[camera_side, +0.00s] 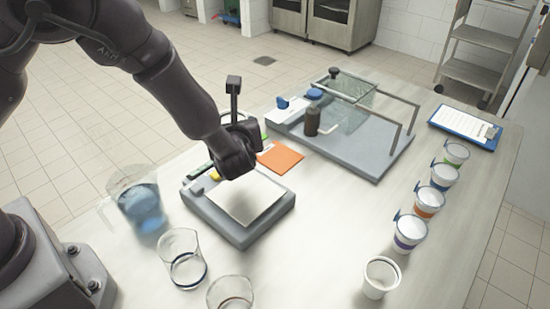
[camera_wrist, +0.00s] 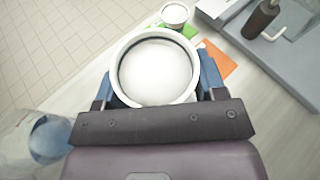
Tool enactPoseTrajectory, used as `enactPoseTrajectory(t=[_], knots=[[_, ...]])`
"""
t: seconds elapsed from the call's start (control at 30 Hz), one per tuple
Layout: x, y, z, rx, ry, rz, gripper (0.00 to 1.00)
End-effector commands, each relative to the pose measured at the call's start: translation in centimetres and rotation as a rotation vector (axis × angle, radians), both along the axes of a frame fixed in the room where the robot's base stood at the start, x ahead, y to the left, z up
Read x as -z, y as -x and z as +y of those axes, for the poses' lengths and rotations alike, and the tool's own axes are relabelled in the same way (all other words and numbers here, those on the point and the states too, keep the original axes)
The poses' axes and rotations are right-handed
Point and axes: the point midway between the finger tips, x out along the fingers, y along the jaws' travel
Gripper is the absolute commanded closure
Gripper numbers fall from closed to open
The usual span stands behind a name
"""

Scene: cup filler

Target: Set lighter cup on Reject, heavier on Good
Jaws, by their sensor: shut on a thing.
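My gripper (camera_side: 238,163) is near the back edge of the grey scale (camera_side: 262,222) with a white plate. In the wrist view, its blue fingers (camera_wrist: 158,82) are shut on a white cup (camera_wrist: 158,48), seen from above. The arm hides this cup in the side view. A second white cup (camera_wrist: 174,13) stands ahead on or beside a green card (camera_wrist: 188,31); the arm mostly hides that card in the side view. An orange card (camera_side: 281,158) lies bare beside it and also shows in the wrist view (camera_wrist: 217,60). I cannot read card labels or tell the held cup's height.
A jug of blue liquid (camera_side: 141,204) and two clear glasses (camera_side: 184,262) (camera_side: 230,294) stand left and front. Several cups (camera_side: 410,232) line the right, near a clipboard (camera_side: 465,127).

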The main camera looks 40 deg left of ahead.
Motion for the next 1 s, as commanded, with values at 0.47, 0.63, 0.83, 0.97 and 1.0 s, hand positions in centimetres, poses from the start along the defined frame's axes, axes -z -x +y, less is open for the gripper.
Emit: enactPoseTrajectory(t=[0.47,0.63,0.83,0.97,1.0], knots=[[3.1,-7.0,0.1,-0.069,0.015,0.017,0.65],[4.9,-10.1,-0.1,-0.069,0.014,0.018,0.65],[8.0,-12.6,-0.4,-0.067,0.015,0.017,0.65],[9.0,-13.5,-0.5,-0.066,0.014,0.017,0.65],[9.1,-13.6,-0.5,-0.066,0.013,0.017,0.65]])
